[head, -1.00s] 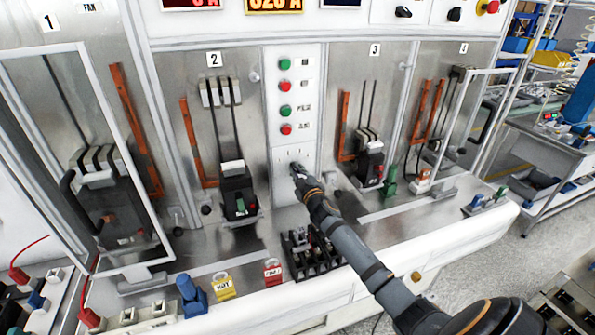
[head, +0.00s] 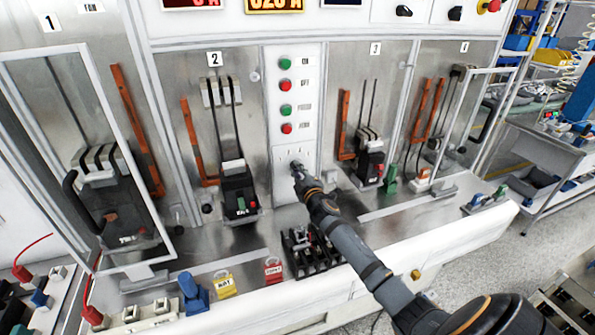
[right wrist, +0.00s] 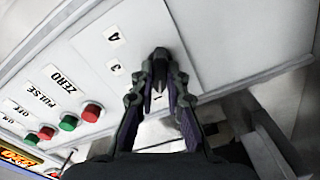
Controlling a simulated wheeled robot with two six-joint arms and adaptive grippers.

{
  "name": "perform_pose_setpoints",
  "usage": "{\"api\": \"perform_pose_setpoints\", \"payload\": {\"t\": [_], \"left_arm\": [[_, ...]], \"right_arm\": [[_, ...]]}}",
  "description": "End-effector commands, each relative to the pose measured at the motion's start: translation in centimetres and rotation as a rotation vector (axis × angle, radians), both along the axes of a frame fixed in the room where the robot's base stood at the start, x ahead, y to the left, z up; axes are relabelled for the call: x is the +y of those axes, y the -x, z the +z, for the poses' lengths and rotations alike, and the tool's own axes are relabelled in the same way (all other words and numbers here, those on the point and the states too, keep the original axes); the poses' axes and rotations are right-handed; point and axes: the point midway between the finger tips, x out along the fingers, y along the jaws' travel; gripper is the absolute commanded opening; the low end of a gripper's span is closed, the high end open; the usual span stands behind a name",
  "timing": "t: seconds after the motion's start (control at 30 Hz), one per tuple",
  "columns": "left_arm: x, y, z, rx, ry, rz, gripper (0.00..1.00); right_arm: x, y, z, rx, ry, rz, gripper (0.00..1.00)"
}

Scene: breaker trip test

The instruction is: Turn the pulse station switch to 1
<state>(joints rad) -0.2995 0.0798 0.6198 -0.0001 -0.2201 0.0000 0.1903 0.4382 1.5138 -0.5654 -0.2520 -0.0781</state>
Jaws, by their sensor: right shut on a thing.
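The pulse station switch sits on the lower white panel (head: 284,188) of the centre column, below the red and green buttons. My right gripper (head: 297,167) is at this panel, shut on the switch knob. Printed marks 3 (right wrist: 115,68) and 4 (right wrist: 113,37) show beside the fingertips, and a small mark shows between the fingers. My left gripper is not in view.
Green and red buttons (head: 286,110) run up the column; PULSE and ZERO labels show in the wrist view. The station 2 breaker (head: 238,200) and station 3 breaker (head: 370,165) flank it. A black block (head: 309,250), yellow tag (head: 224,285) and red tag (head: 273,270) are on the ledge.

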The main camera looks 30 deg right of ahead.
Motion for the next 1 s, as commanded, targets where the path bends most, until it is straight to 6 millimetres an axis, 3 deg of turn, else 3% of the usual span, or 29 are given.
{"api": "perform_pose_setpoints", "payload": {"t": [0.13, 0.17, 0.3, 0.67, 1.0], "left_arm": [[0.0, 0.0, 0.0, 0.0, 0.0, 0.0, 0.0], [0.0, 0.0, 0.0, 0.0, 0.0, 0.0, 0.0], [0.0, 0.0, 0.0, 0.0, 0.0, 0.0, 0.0], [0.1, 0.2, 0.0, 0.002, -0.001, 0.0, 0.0], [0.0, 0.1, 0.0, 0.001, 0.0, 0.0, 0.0]], "right_arm": [[0.0, 0.0, -0.1, 0.002, 0.002, 0.0, 0.0], [0.0, 0.0, -0.1, 0.002, 0.001, 0.0, 0.17], [0.0, 0.0, -0.1, 0.002, 0.001, 0.0, 0.36], [0.1, 0.6, -0.1, 0.002, 0.0, 0.0, 0.36], [1.9, 7.9, -0.2, 0.006, 0.005, 0.002, 0.36]]}}
